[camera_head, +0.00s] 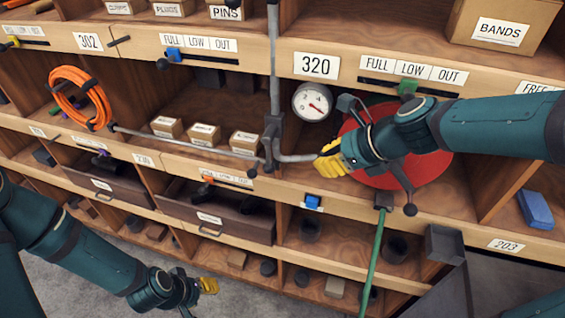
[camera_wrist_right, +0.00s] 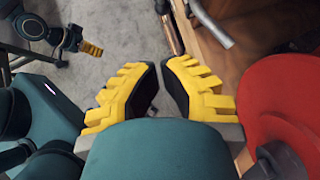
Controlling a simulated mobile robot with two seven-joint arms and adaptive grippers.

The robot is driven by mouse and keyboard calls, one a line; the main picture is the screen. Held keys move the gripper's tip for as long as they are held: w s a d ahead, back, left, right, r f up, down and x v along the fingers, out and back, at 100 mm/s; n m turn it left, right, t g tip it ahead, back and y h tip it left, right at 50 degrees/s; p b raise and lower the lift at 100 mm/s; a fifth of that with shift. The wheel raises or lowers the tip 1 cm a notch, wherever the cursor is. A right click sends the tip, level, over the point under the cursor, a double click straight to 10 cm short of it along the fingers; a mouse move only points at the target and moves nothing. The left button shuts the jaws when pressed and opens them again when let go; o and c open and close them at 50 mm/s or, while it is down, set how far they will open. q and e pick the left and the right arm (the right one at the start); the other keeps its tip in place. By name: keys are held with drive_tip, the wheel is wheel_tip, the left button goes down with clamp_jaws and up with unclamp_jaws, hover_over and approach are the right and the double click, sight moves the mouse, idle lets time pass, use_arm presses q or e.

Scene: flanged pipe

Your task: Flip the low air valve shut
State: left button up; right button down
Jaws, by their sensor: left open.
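A grey vertical pipe (camera_head: 274,75) runs down the shelf front to a grey valve-like fitting (camera_head: 271,140). A thin bar (camera_head: 185,139) runs left from there, and a bent grey piece (camera_head: 295,157) reaches right towards my right gripper. I cannot tell which part is the valve's handle. My right gripper (camera_head: 326,162) is beside the bent piece's right end; contact is unclear. In the right wrist view its yellow fingers (camera_wrist_right: 159,72) are apart with nothing between them, and a grey pipe (camera_wrist_right: 211,24) shows beyond. My left gripper (camera_head: 208,286) is open, low at the left.
A round gauge (camera_head: 312,101) is above my right gripper. A red disc (camera_head: 433,165) is behind my right arm. An orange hose coil (camera_head: 67,103) hangs at the left. Small boxes (camera_head: 204,135) stand left of the fitting. A green hose (camera_head: 373,255) hangs below.

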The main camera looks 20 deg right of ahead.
sight(270, 169)
drive_tip(key=b+x, duration=0.1)
drive_tip(key=x, duration=0.3)
drive_tip(key=r+b+x, duration=0.1)
drive_tip(key=x, duration=0.3)
drive_tip(key=w+a+b+x, duration=0.1)
drive_tip(key=x, duration=0.3)
drive_tip(key=shift+r, duration=0.15)
drive_tip(key=shift+w+a, duration=0.4)
drive_tip(key=shift+w, duration=0.05)
